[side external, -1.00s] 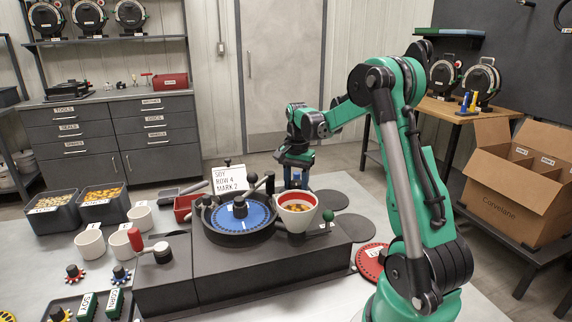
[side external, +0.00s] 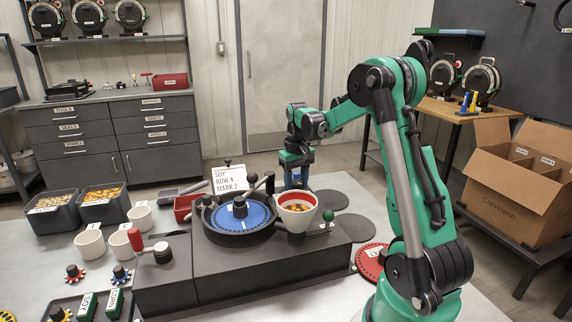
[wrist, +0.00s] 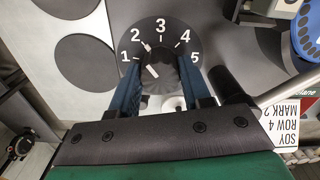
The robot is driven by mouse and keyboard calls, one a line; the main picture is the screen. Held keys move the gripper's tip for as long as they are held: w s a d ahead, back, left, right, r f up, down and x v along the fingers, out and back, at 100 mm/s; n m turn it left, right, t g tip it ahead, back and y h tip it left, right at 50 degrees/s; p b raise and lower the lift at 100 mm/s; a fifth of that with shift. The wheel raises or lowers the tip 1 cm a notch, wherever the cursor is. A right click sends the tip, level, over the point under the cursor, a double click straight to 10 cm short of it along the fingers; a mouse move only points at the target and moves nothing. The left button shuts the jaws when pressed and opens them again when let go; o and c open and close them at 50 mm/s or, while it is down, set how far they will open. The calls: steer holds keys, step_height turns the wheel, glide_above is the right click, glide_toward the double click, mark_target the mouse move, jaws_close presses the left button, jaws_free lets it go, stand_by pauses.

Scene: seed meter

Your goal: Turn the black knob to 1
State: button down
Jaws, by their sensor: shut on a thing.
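The black knob (wrist: 163,72) sits on a dark round dial plate (wrist: 160,28) marked 1 to 5 in the wrist view. A white pointer mark at the knob's upper-left edge points near 2. The 1 lies farther left, beside the left finger. My gripper (wrist: 162,80) has its two blue fingers on opposite sides of the knob, shut on it. In the side view my gripper (side external: 296,176) is low behind the white and red hopper (side external: 298,207); the knob cannot be made out there.
A blue seed disc (side external: 240,213) with a black handle lies left of the hopper. A sign (side external: 229,180) reading SOY ROW 4 MARK 2 stands behind it. Dark round pads (side external: 352,228) lie on the table to the right. A red disc (side external: 370,262) lies nearer my base.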

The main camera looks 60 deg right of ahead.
mark_target(296, 182)
steer(key=n, duration=0.4)
steer(key=shift+n, duration=0.3)
steer(key=n, duration=0.4)
stand_by(0.5)
steer(key=shift+c, duration=2)
jaws_free()
steer(key=shift+r, duration=2.85)
